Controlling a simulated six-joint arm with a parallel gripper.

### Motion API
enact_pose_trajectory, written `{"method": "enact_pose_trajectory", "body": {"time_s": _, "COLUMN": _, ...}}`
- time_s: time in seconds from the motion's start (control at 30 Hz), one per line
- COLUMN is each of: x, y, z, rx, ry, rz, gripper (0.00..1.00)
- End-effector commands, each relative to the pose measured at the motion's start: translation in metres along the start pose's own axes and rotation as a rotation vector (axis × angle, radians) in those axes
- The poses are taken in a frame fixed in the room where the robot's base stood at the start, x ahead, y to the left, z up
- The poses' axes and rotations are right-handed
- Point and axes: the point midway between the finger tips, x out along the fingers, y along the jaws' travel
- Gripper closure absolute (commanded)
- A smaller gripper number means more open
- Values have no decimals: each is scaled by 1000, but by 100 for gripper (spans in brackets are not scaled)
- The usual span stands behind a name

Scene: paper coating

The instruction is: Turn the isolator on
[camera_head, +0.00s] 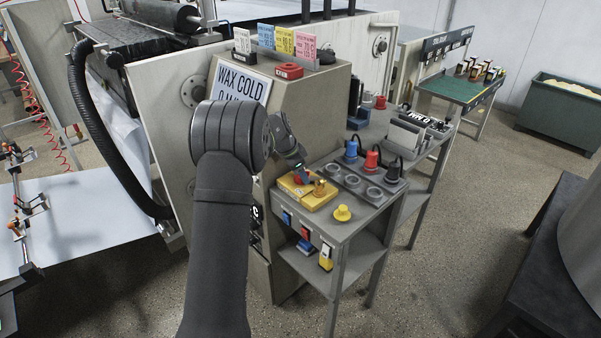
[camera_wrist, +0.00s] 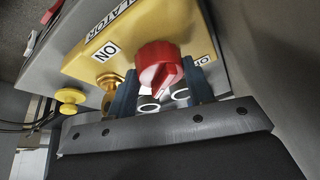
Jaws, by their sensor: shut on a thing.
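The isolator is a yellow box (camera_head: 307,198) on top of the grey bench, and it fills the upper part of the wrist view (camera_wrist: 180,25). It carries a red rotary knob (camera_wrist: 160,62). An "ON" label (camera_wrist: 107,51) is left of the knob, and a partly hidden label starting with "O" (camera_wrist: 204,60) is on the right. My gripper (camera_wrist: 163,88) has its blue fingers shut on the red knob, one on each side. In the head view my gripper (camera_head: 300,173) reaches down over the box and partly hides the knob. The knob's exact pointing is unclear.
A brass part (camera_wrist: 107,83) sits close beside the left finger. A yellow mushroom button (camera_head: 342,213) stands at the bench's front corner. Blue (camera_head: 351,149) and red (camera_head: 372,159) plugs stand behind the box, near round sockets. The machine's panel rises just left of the box.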

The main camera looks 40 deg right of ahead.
Motion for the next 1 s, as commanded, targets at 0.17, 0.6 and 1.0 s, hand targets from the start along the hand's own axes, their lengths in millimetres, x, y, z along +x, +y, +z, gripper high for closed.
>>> {"method": "enact_pose_trajectory", "body": {"time_s": 0.17, "x": -1, "y": -1, "z": 0, "rx": 13, "ry": 1, "rz": 2, "gripper": 94}}
{"method": "enact_pose_trajectory", "body": {"time_s": 0.6, "x": -1, "y": -1, "z": 0, "rx": 13, "ry": 1, "rz": 2, "gripper": 31}}
{"method": "enact_pose_trajectory", "body": {"time_s": 1.0, "x": -12, "y": -1, "z": 0, "rx": 12, "ry": 1, "rz": 2, "gripper": 31}}
